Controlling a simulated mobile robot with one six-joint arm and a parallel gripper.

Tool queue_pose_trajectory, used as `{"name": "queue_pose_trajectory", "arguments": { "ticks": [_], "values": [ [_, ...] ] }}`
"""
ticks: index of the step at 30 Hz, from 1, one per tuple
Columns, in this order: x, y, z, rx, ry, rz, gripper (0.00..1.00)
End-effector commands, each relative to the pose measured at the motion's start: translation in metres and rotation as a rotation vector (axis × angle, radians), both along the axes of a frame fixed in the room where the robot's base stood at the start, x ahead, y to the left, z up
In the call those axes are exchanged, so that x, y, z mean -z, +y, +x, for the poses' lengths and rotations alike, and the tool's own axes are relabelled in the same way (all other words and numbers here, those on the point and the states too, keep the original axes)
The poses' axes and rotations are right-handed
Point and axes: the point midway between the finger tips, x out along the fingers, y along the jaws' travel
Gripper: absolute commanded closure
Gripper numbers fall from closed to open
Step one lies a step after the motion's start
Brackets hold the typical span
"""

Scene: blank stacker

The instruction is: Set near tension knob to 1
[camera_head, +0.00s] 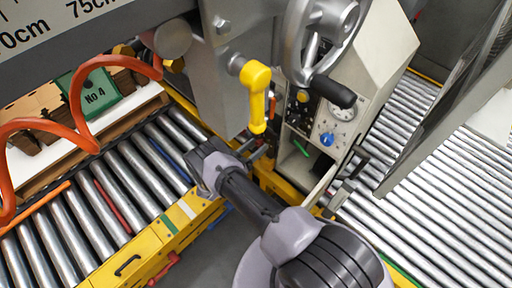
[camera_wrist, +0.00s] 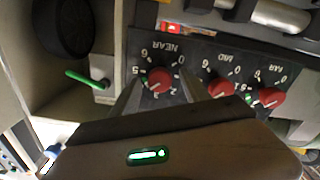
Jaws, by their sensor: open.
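The near tension knob (camera_wrist: 158,80) is a small red knob on a dark panel, with NEAR printed upside down above it in the wrist view. Numbers ring it; its setting is too small to read surely. My gripper (camera_wrist: 159,84) is open, with one finger on each side of this knob. I cannot tell whether either finger touches it. The MID knob (camera_wrist: 221,86) and FAR knob (camera_wrist: 268,97), also red, sit to its right. In the head view my arm's end reaches left past the machine; the fingers and red knobs are not discernible there.
A green lever (camera_wrist: 86,80) and a black round knob (camera_wrist: 62,25) lie left of the panel. In the head view, a yellow handle (camera_head: 257,97), a handwheel (camera_head: 320,40) and a control box with a blue knob (camera_head: 326,139) stand close to my arm. Roller conveyors flank the machine.

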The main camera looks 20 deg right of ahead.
Motion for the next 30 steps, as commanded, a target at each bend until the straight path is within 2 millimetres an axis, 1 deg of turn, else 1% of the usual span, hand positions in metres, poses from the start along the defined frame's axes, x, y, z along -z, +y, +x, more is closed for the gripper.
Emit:
{"name": "queue_pose_trajectory", "arguments": {
  "ticks": [6, 11, 12, 14, 15, 23, 30],
  "values": [
    [-0.0004, -0.0003, 0.0002, 0.0, 0.0, 0.0, 0.46],
    [-0.0004, -0.0002, 0.0001, 0.0, 0.0, 0.0, 0.77],
    [-0.0004, -0.0002, 0.0001, 0.0, 0.0, 0.0, 0.85],
    [-0.0004, -0.0001, 0.0001, 0.0, 0.0, 0.0, 0.97],
    [-0.0004, -0.0001, 0.0001, 0.0, 0.0, 0.0, 1.0],
    [-0.0002, 0.0, 0.0, 0.0, 0.023, -0.009, 1.0],
    [0.0, 0.0, 0.0001, 0.0, 0.142, -0.057, 1.0]
  ]
}}
